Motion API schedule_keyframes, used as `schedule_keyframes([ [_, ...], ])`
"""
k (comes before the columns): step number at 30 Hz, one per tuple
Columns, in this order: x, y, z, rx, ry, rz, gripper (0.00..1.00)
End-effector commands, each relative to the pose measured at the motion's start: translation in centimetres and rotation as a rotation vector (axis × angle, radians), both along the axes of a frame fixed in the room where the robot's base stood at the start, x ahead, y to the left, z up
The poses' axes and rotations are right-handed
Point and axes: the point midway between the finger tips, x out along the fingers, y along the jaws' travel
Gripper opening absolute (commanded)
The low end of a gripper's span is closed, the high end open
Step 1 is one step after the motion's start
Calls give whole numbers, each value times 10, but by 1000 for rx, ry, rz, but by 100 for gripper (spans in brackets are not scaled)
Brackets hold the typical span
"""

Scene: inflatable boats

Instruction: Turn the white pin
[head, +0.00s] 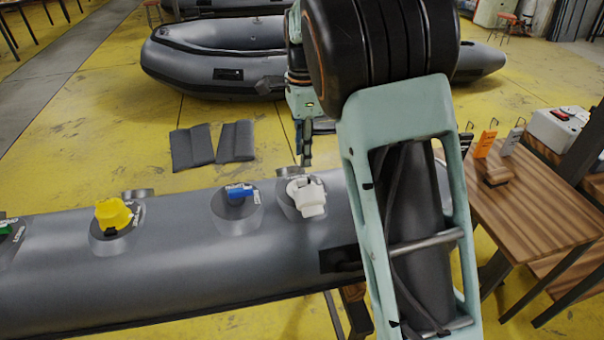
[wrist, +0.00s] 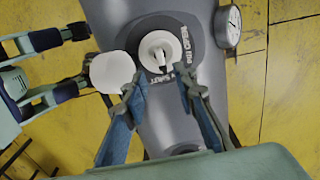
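The white pin (wrist: 160,49) stands in the middle of a round valve on the grey boat tube, with dark lettering around the valve. In the head view the white valve (head: 310,196) is the rightmost fitting on the tube, and the pin itself cannot be made out. A round white cap (wrist: 112,72) lies open to the left of the valve in the wrist view. My gripper (wrist: 157,84) is open and empty, its two blue-grey fingers apart. In the head view my gripper (head: 305,158) hangs just above and behind the white valve, apart from it.
Blue (head: 239,191) and yellow (head: 113,214) valves sit further left on the tube (head: 180,265). A round gauge (wrist: 232,22) is beside the white valve. A wooden table (head: 530,215) stands at right. Two dark pads (head: 236,141) lie on the floor behind.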

Motion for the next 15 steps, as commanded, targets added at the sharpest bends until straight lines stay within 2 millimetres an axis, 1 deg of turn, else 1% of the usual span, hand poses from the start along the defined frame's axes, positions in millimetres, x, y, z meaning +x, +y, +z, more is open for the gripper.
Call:
schedule_keyframes([
  [1,-1,0,-11,-2,6,0,26],
  [6,-1,0,-44,-2,5,0,26],
  [12,0,0,-69,-1,2,1,26],
  [15,0,0,-75,-1,0,1,26],
])
